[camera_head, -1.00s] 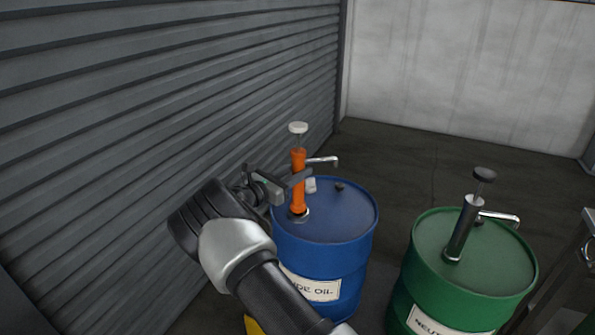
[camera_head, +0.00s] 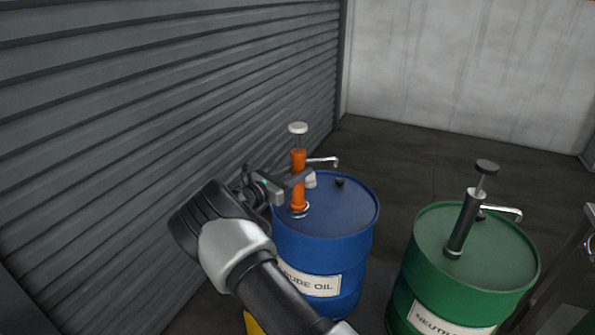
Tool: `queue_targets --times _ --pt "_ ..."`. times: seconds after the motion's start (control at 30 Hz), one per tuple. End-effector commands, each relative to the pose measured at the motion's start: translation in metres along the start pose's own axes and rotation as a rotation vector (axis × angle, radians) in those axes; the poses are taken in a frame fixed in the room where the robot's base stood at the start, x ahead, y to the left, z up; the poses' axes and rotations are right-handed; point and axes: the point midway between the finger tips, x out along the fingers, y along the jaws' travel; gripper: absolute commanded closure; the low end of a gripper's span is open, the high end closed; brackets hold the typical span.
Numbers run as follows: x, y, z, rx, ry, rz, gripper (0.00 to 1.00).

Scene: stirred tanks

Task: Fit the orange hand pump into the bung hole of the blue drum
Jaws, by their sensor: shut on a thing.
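The orange hand pump (camera_head: 298,188) stands upright at the left part of the blue drum's top, with a white knob above and a silver spout pointing right. Its lower end meets a pale ring on the lid, and the bung hole itself is hidden under it. The blue drum (camera_head: 335,219) carries a label ending in "UDE OIL". My gripper (camera_head: 296,184) reaches in from the left and is shut on the orange pump's body.
A green drum (camera_head: 431,235) with a dark hand pump (camera_head: 464,225) stands to the right. A dark small cap (camera_head: 340,182) sits on the blue lid. A grey shutter (camera_head: 150,95) runs close along the left. Open floor (camera_head: 410,155) lies behind the drums.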

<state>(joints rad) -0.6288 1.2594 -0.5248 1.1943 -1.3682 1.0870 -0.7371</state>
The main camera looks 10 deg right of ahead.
Motion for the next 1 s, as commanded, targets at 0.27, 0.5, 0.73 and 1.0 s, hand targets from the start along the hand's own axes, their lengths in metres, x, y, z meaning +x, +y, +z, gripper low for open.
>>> queue_targets --times 0.27,0.5,0.73,1.0 --pt "0.000 0.000 -0.002 0.002 -0.004 0.000 0.55" --pt "0.000 0.000 -0.003 0.001 -0.002 0.000 0.47" --pt "-0.011 0.001 -0.004 -0.001 0.002 0.003 0.47" --pt "-0.068 0.002 -0.002 0.000 0.001 0.006 0.47"
